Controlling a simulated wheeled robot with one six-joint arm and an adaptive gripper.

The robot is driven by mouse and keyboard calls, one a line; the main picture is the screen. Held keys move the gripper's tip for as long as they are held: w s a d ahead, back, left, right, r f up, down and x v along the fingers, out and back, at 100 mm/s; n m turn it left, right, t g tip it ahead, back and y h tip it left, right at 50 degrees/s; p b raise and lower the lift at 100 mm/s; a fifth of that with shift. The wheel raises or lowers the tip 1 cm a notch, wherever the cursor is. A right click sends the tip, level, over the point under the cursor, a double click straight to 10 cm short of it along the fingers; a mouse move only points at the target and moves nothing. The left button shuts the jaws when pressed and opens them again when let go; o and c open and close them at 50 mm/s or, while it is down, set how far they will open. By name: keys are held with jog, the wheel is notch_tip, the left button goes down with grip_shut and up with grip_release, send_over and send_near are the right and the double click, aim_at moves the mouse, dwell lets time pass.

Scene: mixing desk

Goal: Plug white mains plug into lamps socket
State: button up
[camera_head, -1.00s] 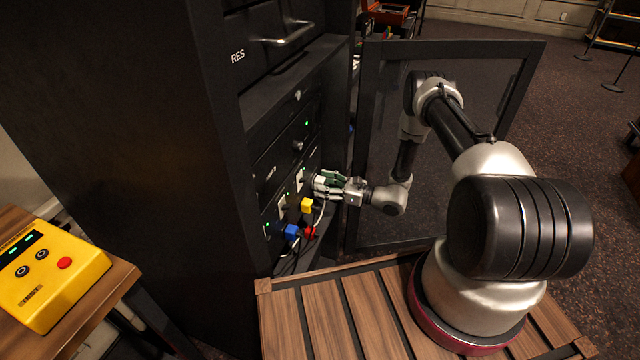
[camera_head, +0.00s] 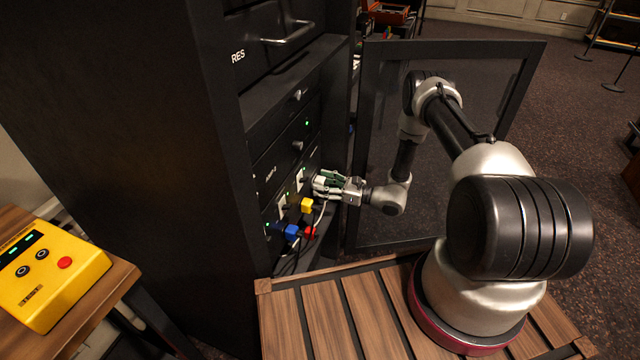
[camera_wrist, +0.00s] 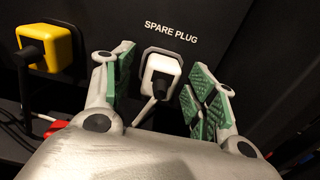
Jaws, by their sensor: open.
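The white mains plug (camera_wrist: 162,68) sits against a dark panel under the words SPARE PLUG, with a dark middle and a white cable hanging below it. My gripper (camera_wrist: 163,84) is open, with a green-padded finger on either side of the plug. Gaps show between the pads and the plug. In the head view, my gripper (camera_head: 327,187) is at the front of the black rack, low down. Two white socket plates (camera_head: 299,179) (camera_head: 283,208) show on the rack's front. I cannot read which one is marked for lamps.
A yellow plug (camera_head: 307,205), a blue plug (camera_head: 291,231) and a red plug (camera_head: 309,233) with cables are close below my gripper. The rack's open door (camera_head: 450,52) stands behind my arm. A yellow control box (camera_head: 75,285) lies on a wooden table at left.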

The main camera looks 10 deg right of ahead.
aim_at(325, 184)
grip_shut()
jog(key=shift+v, duration=3)
